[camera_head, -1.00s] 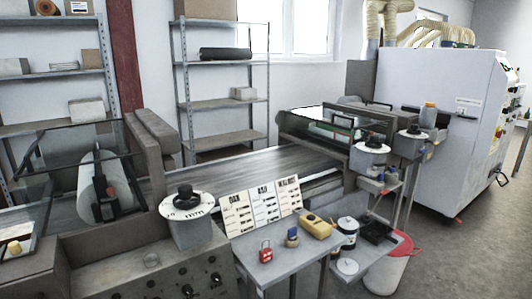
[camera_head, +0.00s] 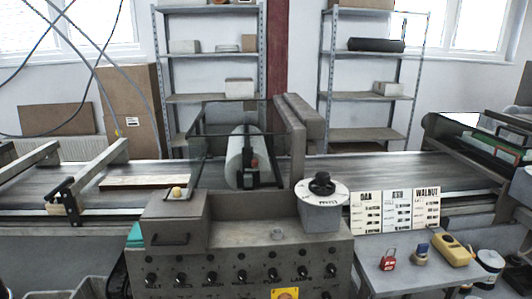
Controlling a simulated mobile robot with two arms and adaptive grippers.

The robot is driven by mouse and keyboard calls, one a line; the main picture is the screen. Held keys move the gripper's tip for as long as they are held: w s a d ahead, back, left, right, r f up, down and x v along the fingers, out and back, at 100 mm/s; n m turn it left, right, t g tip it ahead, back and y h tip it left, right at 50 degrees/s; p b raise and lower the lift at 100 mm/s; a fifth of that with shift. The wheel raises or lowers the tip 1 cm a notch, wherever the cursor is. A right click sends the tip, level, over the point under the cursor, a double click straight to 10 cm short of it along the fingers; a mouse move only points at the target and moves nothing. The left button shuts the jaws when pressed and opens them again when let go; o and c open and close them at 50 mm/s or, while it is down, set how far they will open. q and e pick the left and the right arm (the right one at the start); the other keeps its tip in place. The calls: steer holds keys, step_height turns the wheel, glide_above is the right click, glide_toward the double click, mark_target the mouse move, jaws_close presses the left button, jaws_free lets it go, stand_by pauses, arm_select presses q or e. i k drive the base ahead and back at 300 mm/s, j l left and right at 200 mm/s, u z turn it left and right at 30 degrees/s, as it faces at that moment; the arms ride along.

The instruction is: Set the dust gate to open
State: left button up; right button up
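I cannot identify a dust gate in the current head view. The conveyor (camera_head: 400,172) runs across the picture with a glass-guarded roller unit (camera_head: 236,160) at its middle. A control panel (camera_head: 240,262) with several black knobs faces me below the roller unit. A grey box with a white dial and black knob (camera_head: 322,187) stands at the panel's right. Neither of my grippers shows in the view.
Metal shelves (camera_head: 375,95) and cardboard boxes (camera_head: 130,110) stand behind the conveyor.

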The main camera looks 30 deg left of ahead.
mark_target(177, 194)
steer(key=u, duration=1.5)
